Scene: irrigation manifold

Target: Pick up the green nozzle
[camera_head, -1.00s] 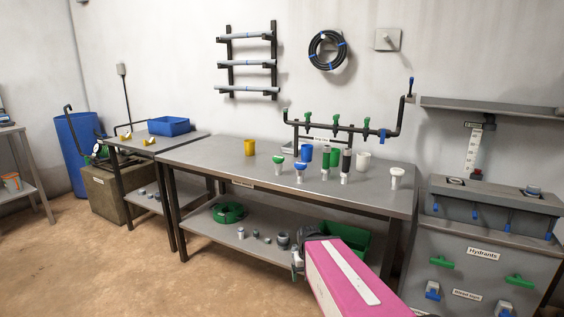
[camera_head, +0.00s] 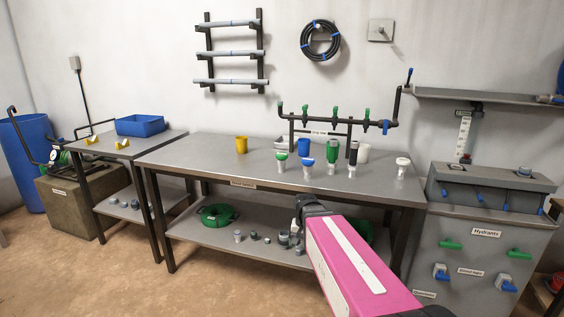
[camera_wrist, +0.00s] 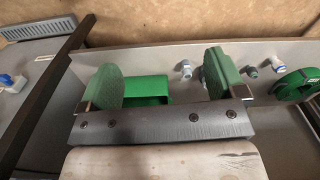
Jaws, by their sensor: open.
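Two green pieces stand upright on the workbench (camera_head: 215,150): a short white-stemmed one with a flared green top (camera_head: 281,159) and a taller one with a green body and white base (camera_head: 332,158). I cannot tell which is the green nozzle. My gripper (camera_head: 306,204) is in front of the bench's front edge, below and apart from both pieces. In the wrist view my gripper (camera_wrist: 163,80) is open, with green pads and nothing between them. Neither upright green piece shows clearly in the wrist view.
A blue-topped piece (camera_head: 307,165), a dark piece (camera_head: 353,154) and a white one (camera_head: 403,163) stand close by. A yellow cup (camera_head: 241,145) is farther left. A pipe manifold (camera_head: 340,122) rises behind. The lower shelf holds a green coil (camera_head: 218,214) and a green bin (camera_wrist: 152,88).

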